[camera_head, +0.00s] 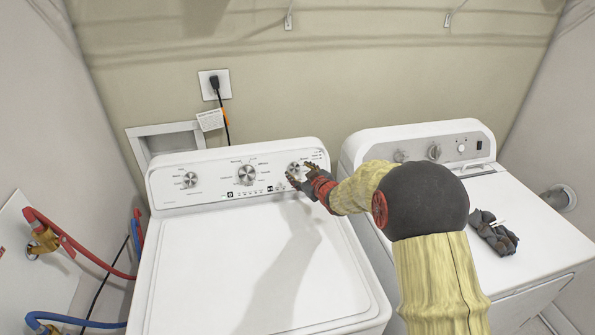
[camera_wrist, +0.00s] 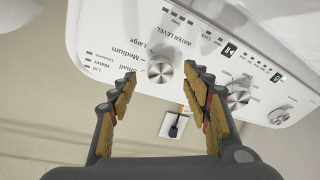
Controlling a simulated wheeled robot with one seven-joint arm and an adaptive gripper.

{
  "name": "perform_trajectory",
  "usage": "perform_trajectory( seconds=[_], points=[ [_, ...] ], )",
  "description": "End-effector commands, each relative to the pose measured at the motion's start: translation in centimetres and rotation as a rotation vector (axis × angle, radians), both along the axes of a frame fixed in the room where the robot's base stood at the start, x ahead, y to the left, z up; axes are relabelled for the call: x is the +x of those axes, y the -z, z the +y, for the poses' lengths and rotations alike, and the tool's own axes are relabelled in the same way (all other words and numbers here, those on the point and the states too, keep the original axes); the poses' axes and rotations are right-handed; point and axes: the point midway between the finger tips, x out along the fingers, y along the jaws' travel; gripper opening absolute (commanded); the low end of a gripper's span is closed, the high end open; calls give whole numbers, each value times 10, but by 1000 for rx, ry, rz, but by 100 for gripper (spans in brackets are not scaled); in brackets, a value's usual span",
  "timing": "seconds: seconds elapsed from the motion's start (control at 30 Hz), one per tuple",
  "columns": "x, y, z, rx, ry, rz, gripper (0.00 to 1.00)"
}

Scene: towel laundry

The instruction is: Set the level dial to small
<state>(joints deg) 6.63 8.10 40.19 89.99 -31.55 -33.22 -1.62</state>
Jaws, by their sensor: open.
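The level dial (camera_wrist: 160,70) is a silver knob on the washer's white control panel. The wrist view shows it upside down, with "WATER LEVEL" and the labels Small, Medium and Large printed beside it. My gripper (camera_wrist: 161,71) is open, one finger on each side of the dial with gaps visible; I see no clear contact. In the head view my gripper (camera_head: 300,174) is at the right end of the panel and partly covers the dial (camera_head: 294,167). I cannot read which setting the dial points to.
The washer's middle dial (camera_head: 246,174) and left dial (camera_head: 190,180) are on the same panel. The washer's flat lid (camera_head: 250,265) is clear. An outlet (camera_head: 214,84) is on the wall behind.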

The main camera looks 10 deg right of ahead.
Motion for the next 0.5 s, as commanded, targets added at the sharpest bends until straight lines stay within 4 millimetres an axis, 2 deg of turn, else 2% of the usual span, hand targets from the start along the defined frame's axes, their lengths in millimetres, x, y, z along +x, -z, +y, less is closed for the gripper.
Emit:
perform_trajectory(
  seconds=[0.1, 0.3, 0.5],
  points=[
    [-23, -8, -5, -1, 1, 0, 49],
    [-56, -19, -11, -1, 1, 0, 49],
    [-77, -26, -16, -1, 1, 0, 49]
  ],
)
